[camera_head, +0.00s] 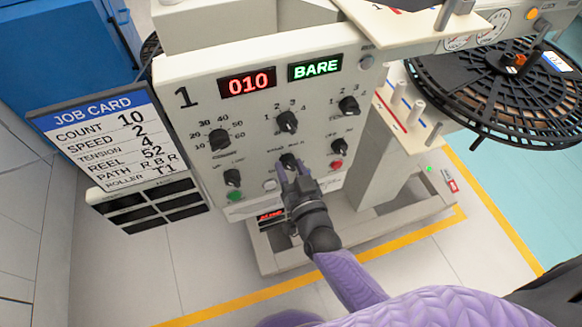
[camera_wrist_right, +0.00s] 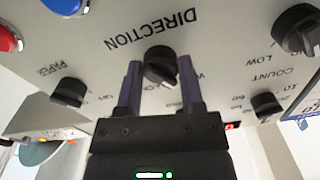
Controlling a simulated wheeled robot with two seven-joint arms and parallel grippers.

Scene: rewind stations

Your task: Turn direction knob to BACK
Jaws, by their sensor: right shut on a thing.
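The black direction knob (camera_head: 288,160) sits low in the middle of the pale panel of station 1. In the right wrist view the same knob (camera_wrist_right: 160,64) shows under the upside-down word DIRECTION. My right gripper (camera_head: 290,174) reaches it from below, its two purple fingers on either side of it. In the wrist view the right gripper (camera_wrist_right: 160,82) is shut on the knob. The position words beside the knob are partly hidden by the fingers, so I cannot tell which one it points to. My left gripper is not in view.
Other black knobs surround it, including one at upper middle (camera_head: 287,121). A green button (camera_head: 235,196) and red button (camera_head: 336,164) are close by. The displays read 010 (camera_head: 249,82) and BARE (camera_head: 315,67). A job card (camera_head: 100,125) hangs left; a black reel (camera_head: 480,85) is right.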

